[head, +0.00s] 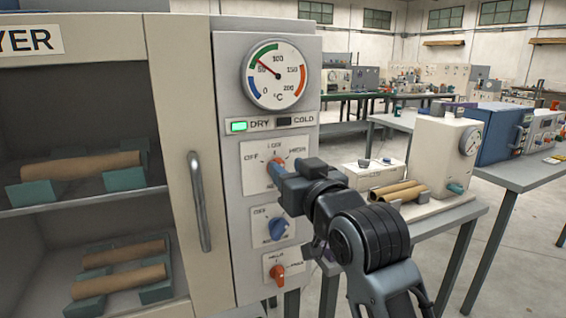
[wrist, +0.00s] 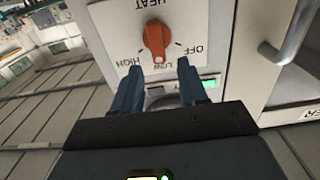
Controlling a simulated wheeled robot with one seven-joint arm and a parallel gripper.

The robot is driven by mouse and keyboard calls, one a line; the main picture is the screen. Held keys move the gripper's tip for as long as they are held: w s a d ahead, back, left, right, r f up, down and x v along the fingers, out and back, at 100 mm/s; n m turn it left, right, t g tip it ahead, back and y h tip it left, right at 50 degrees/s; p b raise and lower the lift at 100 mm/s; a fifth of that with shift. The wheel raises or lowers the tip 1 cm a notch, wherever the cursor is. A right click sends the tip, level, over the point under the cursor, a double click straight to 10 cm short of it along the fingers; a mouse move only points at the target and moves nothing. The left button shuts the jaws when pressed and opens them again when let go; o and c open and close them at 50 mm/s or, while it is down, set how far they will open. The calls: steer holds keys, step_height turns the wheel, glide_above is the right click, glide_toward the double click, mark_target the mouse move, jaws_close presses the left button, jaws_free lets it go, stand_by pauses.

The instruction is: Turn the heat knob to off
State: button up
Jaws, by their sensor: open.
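The orange heat knob (wrist: 156,41) is on a white plate marked OFF, LOW and HIGH in the wrist view, which shows the panel upside down. Its long axis lines up roughly with LOW. In the head view the knob (head: 276,161) is partly hidden by my gripper (head: 279,172). My gripper (wrist: 158,72) is open in the wrist view, with its two blue fingers apart and nothing between them. The fingertips are just short of the knob on its LOW side. I cannot tell how far they are from the panel.
Above the knob are a temperature gauge (head: 275,75) and a lit green DRY lamp (head: 239,127). Below it are a blue knob (head: 278,230) and another orange knob (head: 278,274). A metal door handle (head: 199,202) stands out at left. A side bench (head: 455,217) is at right.

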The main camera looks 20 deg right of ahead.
mark_target(282, 163)
steer(key=shift+w, duration=1.85)
steer(key=shift+c, duration=0.4)
jaws_close()
